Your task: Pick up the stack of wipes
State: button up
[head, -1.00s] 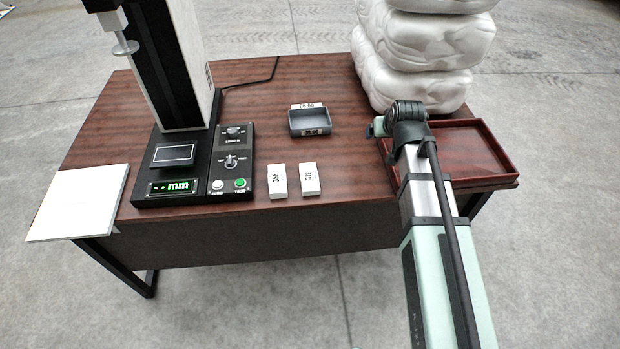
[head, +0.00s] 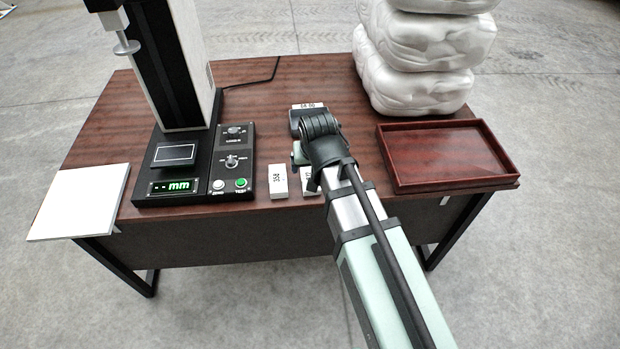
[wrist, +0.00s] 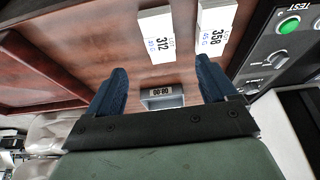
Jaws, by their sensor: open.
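Two small white blocks lie side by side near the table's front edge; which, if either, is the stack of wipes I cannot tell. The block marked 358 (head: 278,181) is in full view, also in the wrist view (wrist: 216,28). The block marked 312 (head: 306,184) is partly covered by my arm in the head view and shows in the wrist view (wrist: 157,34). My gripper (wrist: 160,78) is open and empty, its blue fingers apart, with both blocks lying beyond the fingertips.

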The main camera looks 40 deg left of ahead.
send_over(310, 174)
jog(key=s+d, duration=0.3)
jog(key=shift+w+a+f, duration=0.1)
jog(key=shift+f, duration=1.35)
jog(key=shift+w+a+f, duration=0.1)
jog(key=shift+f, duration=1.35)
jog(key=x, duration=0.4)
jog(key=shift+w+a+r, duration=0.1)
jog(key=shift+w+a, duration=0.05)
jog(key=shift+w, duration=0.05)
jog(key=shift+w+a+f, duration=0.1)
jog(key=shift+w+f, duration=0.05)
jog(key=shift+f, duration=0.4)
jog(key=shift+c, duration=0.5)
jog(key=c, duration=1)
